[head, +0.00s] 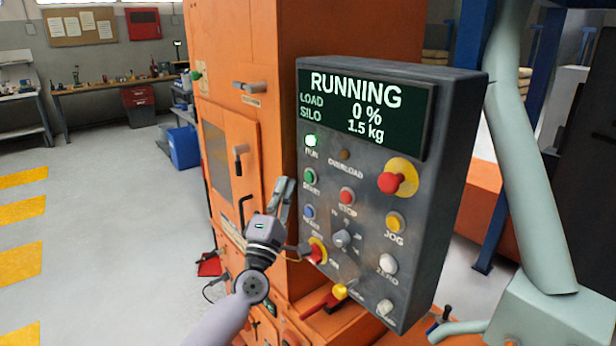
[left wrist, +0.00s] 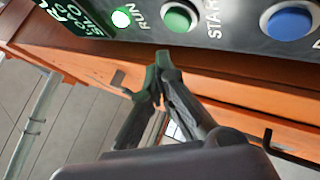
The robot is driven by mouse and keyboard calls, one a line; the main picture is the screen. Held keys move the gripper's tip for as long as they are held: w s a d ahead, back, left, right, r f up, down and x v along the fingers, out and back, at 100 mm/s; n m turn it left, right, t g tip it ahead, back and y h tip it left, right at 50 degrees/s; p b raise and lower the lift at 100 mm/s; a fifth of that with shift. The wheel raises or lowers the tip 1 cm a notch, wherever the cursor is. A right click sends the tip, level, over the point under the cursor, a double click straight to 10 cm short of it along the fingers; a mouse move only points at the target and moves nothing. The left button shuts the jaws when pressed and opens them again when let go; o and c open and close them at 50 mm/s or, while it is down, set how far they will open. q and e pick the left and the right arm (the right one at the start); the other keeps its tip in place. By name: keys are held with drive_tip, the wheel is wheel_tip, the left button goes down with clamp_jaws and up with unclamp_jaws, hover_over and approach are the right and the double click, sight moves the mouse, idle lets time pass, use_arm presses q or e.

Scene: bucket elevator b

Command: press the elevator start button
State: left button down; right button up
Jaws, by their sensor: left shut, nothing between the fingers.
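The grey control panel (head: 368,235) stands on the orange machine. Its display (head: 362,108) reads RUNNING, LOAD 0 %, SILO 1.5 kg, and the RUN lamp (head: 311,141) glows. The green START button (head: 310,177) is below that lamp; it also shows in the left wrist view (left wrist: 180,18), beyond my fingertips. My left gripper (head: 285,186) is shut and empty, its fingers pointing up, just left of the START button. In the left wrist view the fingertips (left wrist: 163,62) are below the panel face and seem apart from the button. My right gripper is out of view.
The panel also bears a red STOP button (head: 347,196), a blue button (head: 308,211), a red emergency knob (head: 391,182) and a yellow JOG button (head: 395,222). The orange machine (head: 232,60) stands behind. Open floor (head: 110,200) lies to the left.

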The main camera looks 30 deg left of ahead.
use_arm(q)
drive_tip(key=s, duration=0.1)
drive_tip(key=s+a, duration=0.1)
drive_tip(key=shift+s, duration=0.35)
idle(0.6)
